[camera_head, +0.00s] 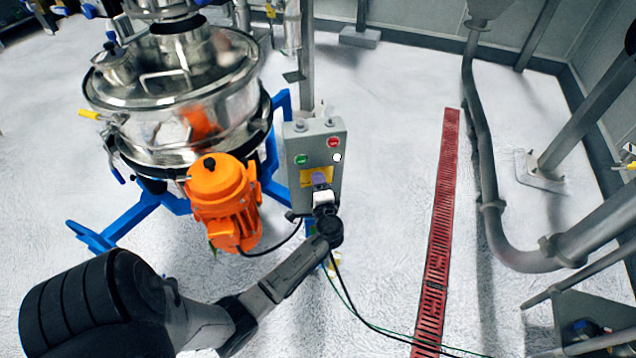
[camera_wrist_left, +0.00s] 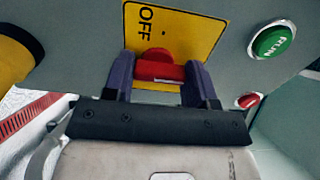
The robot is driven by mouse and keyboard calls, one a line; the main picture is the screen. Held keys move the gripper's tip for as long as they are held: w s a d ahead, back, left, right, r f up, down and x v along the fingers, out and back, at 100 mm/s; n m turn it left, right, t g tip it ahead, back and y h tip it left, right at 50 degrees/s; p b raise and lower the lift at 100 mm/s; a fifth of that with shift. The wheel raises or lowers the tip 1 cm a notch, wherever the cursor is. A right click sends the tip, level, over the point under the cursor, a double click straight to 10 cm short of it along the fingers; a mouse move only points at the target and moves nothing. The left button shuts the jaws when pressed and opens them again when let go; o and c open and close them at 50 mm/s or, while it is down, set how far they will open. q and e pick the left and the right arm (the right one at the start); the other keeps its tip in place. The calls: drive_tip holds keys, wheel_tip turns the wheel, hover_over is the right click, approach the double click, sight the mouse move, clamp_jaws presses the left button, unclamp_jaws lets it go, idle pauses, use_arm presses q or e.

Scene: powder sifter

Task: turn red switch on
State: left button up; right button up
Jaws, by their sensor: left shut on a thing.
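The red switch (camera_wrist_left: 158,66) sits on a yellow plate (camera_wrist_left: 190,32) marked OFF, on the face of a grey control box. In the left wrist view, my left gripper (camera_wrist_left: 158,74) has its two purple fingers on either side of the switch, shut on it. In the head view, the grey control box (camera_head: 328,132) stands beside the sifter, and my left gripper (camera_head: 319,180) reaches its yellow plate from below. The switch itself is hidden behind the gripper there. My right gripper is not in view.
A green RUN button (camera_wrist_left: 272,41) and a red button (camera_head: 333,142) are on the box near the switch. An orange motor (camera_head: 222,196) and the steel sifter (camera_head: 170,95) on blue legs stand to the left. A cable hangs below the box. Floor to the right is clear up to a red grate (camera_head: 440,215).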

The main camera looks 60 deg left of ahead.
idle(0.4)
use_arm(q)
drive_tip(key=o, duration=0.9)
drive_tip(key=shift+d, duration=0.1)
drive_tip(key=shift+p+v, duration=0.35)
drive_tip(key=shift+v, duration=6.5)
drive_tip(key=shift+s, duration=0.1)
